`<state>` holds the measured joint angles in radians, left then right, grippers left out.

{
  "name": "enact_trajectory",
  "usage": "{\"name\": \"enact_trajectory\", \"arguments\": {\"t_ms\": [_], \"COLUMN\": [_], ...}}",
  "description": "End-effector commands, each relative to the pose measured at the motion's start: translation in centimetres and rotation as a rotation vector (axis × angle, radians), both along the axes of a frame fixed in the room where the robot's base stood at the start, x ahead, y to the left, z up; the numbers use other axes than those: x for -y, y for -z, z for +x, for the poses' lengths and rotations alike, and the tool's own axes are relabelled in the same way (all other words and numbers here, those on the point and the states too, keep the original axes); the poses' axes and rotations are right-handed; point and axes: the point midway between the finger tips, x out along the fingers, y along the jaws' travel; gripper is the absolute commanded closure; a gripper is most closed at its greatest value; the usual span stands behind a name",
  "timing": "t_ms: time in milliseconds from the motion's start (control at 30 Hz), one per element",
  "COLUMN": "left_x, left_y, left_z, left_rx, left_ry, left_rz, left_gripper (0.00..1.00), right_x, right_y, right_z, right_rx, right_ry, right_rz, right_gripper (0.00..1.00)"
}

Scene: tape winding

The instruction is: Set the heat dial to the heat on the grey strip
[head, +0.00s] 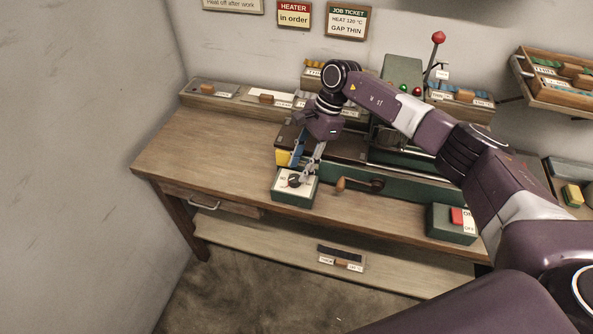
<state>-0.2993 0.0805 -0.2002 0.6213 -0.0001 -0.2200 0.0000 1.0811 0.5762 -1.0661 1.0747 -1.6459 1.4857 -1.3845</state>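The heat dial (293,182) is a dark round knob on the pale top of a small green box (293,197) at the bench's front edge. My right gripper (306,178) reaches down to it from above. Its grey fingers are at the knob's right side; I cannot tell whether they touch or grip it. The fingers partly cover the dial face, and its pointer and marks are too small to read. A dark grey strip (340,251) with small white labels lies on the lower shelf; its print is not readable. My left gripper is not in view.
A wall ticket (346,21) reads HEAT 120 °C, GAP THIN. A green machine with a wooden-handled crank (341,184) stands right of the dial box. A red switch (457,216) sits further right. The bench's left part (190,150) is clear.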

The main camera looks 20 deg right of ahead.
Motion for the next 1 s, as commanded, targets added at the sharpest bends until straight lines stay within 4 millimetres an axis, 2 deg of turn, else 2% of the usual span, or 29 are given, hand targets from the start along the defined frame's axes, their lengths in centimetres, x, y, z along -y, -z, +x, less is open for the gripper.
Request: {"name": "enact_trajectory", "arguments": {"t_ms": [33, 233, 567, 833, 1000], "left_x": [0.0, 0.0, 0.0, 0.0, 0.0], "left_y": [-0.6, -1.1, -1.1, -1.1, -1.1], "left_z": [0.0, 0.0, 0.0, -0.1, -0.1], "left_rx": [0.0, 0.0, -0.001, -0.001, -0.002], "left_ry": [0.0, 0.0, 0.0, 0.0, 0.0], "left_rz": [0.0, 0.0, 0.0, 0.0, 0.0], "left_gripper": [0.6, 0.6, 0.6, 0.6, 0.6], "right_x": [-0.4, -1.2, -1.3, -1.3, -1.3], "right_y": [0.5, 2.6, 3.1, 3.1, 3.0], "right_z": [-0.2, -0.2, -0.3, -0.2, -0.2], "right_rx": [-0.003, -0.001, 0.001, 0.001, 0.001], "right_ry": [0.0, 0.001, 0.001, 0.001, 0.007], "right_rz": [0.0, 0.002, 0.002, 0.002, 0.002], "right_gripper": [0.67, 0.67, 0.67, 0.96, 0.98]}}
